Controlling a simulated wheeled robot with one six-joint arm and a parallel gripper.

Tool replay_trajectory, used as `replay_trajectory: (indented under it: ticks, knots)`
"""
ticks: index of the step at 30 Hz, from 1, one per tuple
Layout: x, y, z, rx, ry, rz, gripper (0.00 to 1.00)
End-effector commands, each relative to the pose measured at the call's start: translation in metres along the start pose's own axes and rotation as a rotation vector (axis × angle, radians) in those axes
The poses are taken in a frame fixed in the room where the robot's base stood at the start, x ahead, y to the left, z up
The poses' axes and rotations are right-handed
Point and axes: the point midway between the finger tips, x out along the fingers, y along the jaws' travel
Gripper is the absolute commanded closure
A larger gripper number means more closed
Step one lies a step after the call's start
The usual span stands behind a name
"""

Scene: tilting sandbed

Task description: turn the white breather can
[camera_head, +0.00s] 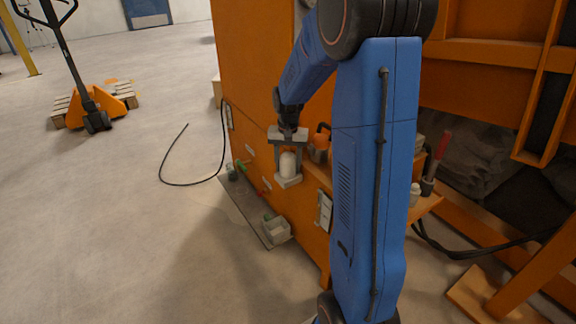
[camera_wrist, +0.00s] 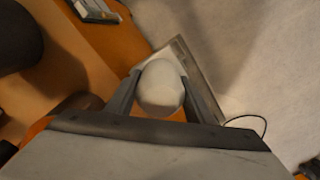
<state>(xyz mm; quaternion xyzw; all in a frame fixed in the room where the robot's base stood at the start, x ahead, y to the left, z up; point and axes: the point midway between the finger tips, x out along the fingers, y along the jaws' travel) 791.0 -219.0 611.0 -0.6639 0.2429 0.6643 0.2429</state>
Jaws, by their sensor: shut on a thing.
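The white breather can (camera_head: 288,164) is a small rounded can on the side of the orange machine, over a pale block-like base (camera_head: 288,181). My gripper (camera_head: 288,168) comes down on it from above, with one finger on each side. In the wrist view the can's rounded top (camera_wrist: 161,87) sits between the two fingers of my gripper (camera_wrist: 162,85). The fingers are shut on the can. The can's lower part is hidden in the wrist view. I cannot tell how far it is turned.
An orange-topped container (camera_head: 319,149) stands close to the right of my gripper. A shelf to the right holds a red-handled tool (camera_head: 436,162) and a small white bottle (camera_head: 414,195). A grey tray (camera_head: 250,222) lies below with small items. Open floor is at left.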

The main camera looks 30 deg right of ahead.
Motion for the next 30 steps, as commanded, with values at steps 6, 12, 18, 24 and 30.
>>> replay_trajectory:
  ticks: [6, 12, 18, 24, 30]
  knots:
    - [-0.0006, -0.0002, -0.0005, -0.017, 0.001, -0.001, 0.74]
    - [-0.0006, -0.0003, -0.0005, -0.017, 0.002, -0.001, 0.74]
    - [-0.0006, -0.0002, -0.0005, -0.016, 0.001, -0.001, 0.33]
    - [-0.0003, 0.0007, -0.0004, -0.016, 0.001, 0.001, 0.33]
    - [0.0000, 0.0012, -0.0002, 0.004, 0.000, 0.002, 0.33]
